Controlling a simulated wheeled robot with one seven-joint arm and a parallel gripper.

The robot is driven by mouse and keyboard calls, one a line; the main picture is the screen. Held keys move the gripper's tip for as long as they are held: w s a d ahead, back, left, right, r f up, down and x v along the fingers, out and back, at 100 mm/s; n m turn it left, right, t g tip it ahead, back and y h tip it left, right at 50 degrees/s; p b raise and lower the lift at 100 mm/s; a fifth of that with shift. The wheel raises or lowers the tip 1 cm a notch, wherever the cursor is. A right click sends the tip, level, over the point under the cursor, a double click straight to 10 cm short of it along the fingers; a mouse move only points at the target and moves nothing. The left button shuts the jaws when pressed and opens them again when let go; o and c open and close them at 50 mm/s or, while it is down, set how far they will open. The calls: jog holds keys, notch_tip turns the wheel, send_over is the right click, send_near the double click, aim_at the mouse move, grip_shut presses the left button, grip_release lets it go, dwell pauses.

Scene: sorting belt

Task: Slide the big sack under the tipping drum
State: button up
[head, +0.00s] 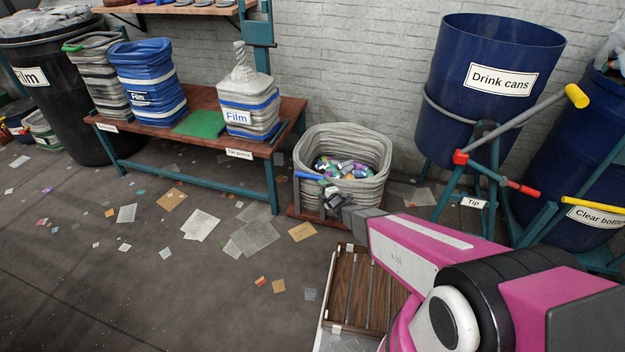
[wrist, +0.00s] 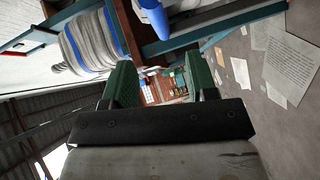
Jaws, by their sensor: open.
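The big sack (head: 372,148) is a grey ribbed open sack holding cans of several colours. It stands upright on a low wooden base (head: 303,212) beside the bench, with a blue handle (head: 308,176) at its near left rim. A blue grip, apparently that handle (wrist: 154,18), shows at the top of the wrist view. My gripper (head: 326,189) is at the sack's near side, close to the handle. Its green fingers (wrist: 162,82) are open with nothing between them. The tipping drum (head: 484,105), blue and labelled "Drink cans", hangs upright on a teal stand right of the sack.
A bench (head: 285,112) at left holds film sacks, one tied (head: 249,103), which also shows in the wrist view (wrist: 92,42). A yellow-ended lever (head: 535,112) and red handle (head: 522,187) jut from the drum stand. Paper scraps litter the otherwise open floor at left.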

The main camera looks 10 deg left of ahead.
aim_at(313, 178)
jog(key=x, duration=0.9)
jog(key=shift+w+a, duration=0.15)
jog(key=shift+w, duration=0.05)
jog(key=shift+c, duration=0.4)
